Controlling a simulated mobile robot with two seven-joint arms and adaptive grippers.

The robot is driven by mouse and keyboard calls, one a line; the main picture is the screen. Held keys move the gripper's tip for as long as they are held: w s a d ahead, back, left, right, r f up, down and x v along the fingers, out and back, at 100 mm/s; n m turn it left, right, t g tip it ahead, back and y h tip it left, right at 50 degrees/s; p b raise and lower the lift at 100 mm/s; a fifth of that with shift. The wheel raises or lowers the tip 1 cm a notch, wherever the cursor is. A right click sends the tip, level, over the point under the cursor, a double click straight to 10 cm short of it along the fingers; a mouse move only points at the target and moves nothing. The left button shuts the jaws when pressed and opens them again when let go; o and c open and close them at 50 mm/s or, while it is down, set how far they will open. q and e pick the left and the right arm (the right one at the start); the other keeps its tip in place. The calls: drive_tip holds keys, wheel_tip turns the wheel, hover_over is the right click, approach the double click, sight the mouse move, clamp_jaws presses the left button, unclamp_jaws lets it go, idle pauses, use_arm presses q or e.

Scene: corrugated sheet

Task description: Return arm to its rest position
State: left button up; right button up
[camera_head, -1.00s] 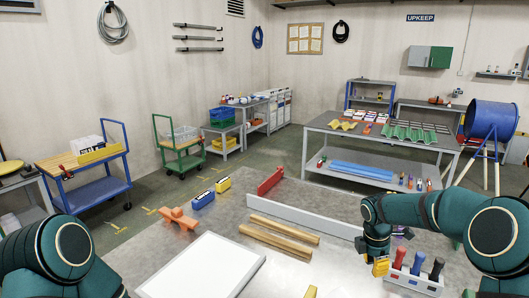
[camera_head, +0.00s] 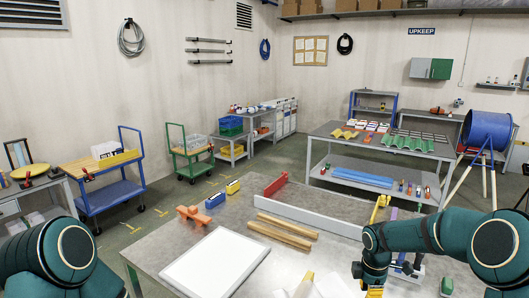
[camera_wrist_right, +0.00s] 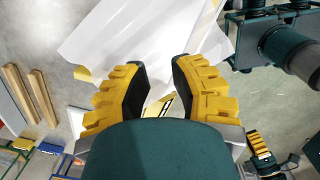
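My right arm (camera_head: 430,235) comes in from the right, bent, its wrist pointing down near the bottom edge of the head view. In the right wrist view my right gripper (camera_wrist_right: 158,75) has its two yellow fingers spread apart with nothing between them. A crumpled white translucent sheet (camera_wrist_right: 125,30) lies beyond the fingertips; it also shows in the head view (camera_head: 335,287). The upper part of my left arm (camera_head: 65,250) is at the lower left of the head view.
On the grey worktable (camera_head: 225,215) lie a white-topped panel (camera_head: 215,262), two wooden strips (camera_head: 280,232), a long grey rail (camera_head: 305,213) and an orange piece (camera_head: 193,216). A yellow object (camera_head: 378,208) stands behind my right arm. The green cart (camera_head: 190,152) is beyond the table.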

drive_tip(key=s+a+f+m+y, duration=0.2)
drive_tip(key=s+a+f+m, duration=0.15)
drive_tip(key=f, duration=0.25)
drive_tip(key=s+a+f+m+y, duration=0.1)
drive_tip(key=s+a+f+m, duration=0.1)
drive_tip(key=a+f, duration=0.4)
drive_tip(key=s+a+f+m+y, duration=0.1)
drive_tip(key=s+a+f+m, duration=0.15)
drive_tip(key=s+m, duration=0.4)
drive_tip(key=s+a+f+m, duration=0.2)
drive_tip(key=s+f+m, duration=0.15)
drive_tip(key=s, duration=0.55)
drive_tip(key=s+a+f+m+y, duration=0.1)
drive_tip(key=s+a+f+m, duration=0.2)
drive_tip(key=s+m, duration=0.35)
use_arm(q)
wheel_tip(320, 180, down, 13)
drive_tip(key=b, duration=1.1)
drive_tip(key=shift+w+d+b, duration=0.25)
drive_tip(key=shift+w+b, duration=0.05)
drive_tip(key=shift+w, duration=0.15)
use_arm(e)
drive_tip(key=w+a+f+n+t, duration=0.1)
drive_tip(key=w+a+f+n, duration=0.1)
drive_tip(key=w+f, duration=0.4)
drive_tip(key=shift+f+n+t, duration=0.15)
drive_tip(key=shift+n+t, duration=0.25)
drive_tip(key=shift+n, duration=0.1)
